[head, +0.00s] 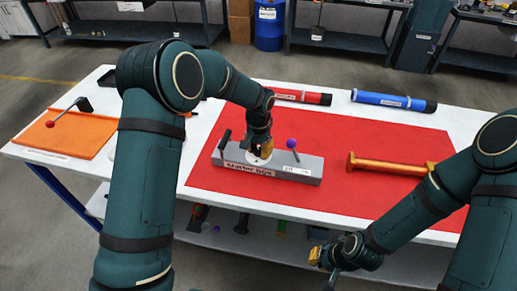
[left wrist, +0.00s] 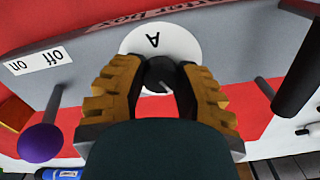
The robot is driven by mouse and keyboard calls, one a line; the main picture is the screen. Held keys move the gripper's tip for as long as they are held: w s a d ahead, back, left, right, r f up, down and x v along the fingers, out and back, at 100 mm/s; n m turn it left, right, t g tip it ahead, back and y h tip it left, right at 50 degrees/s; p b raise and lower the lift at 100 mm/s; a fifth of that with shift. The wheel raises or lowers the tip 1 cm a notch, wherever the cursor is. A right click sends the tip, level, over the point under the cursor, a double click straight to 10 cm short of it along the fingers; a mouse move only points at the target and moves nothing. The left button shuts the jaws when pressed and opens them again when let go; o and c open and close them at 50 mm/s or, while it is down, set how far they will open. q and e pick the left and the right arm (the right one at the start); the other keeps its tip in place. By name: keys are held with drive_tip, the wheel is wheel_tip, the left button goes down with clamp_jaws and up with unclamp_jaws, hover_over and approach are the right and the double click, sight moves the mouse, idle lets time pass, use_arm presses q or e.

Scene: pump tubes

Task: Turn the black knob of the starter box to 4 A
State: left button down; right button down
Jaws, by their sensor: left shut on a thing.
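The grey starter box (head: 310,166) lies on the red mat, with a "Starter box" label on its front. My left gripper (head: 260,150) reaches down onto the white dial disc on top of it. In the left wrist view, my left gripper (left wrist: 160,78) is shut on the black knob (left wrist: 160,72), one orange finger on either side. The white dial (left wrist: 183,42) shows a letter A; other markings and the knob's pointer are hidden or cannot be read. My right gripper (head: 322,258) hangs in front of the table, away from the box; its opening is unclear.
On the box, a black-handled lever (head: 225,138) stands left of my gripper and a purple-ball lever (head: 291,144) right of it, by an off/on label (left wrist: 37,60). Red (head: 300,97) and blue (head: 395,101) tubes and an orange part (head: 390,165) lie around. An orange board (head: 65,135) lies left.

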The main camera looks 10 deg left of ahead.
sight(258, 150)
use_arm(q)
drive_tip(key=n, duration=0.6)
drive_tip(key=shift+p, duration=0.4)
drive_tip(key=shift+n, duration=0.3)
drive_tip(key=c, duration=0.6)
unclamp_jaws()
drive_tip(key=shift+r, duration=0.1)
wheel_tip(258, 150, up, 12)
drive_tip(key=shift+s+f, duration=0.15)
drive_tip(key=shift+f, duration=0.05)
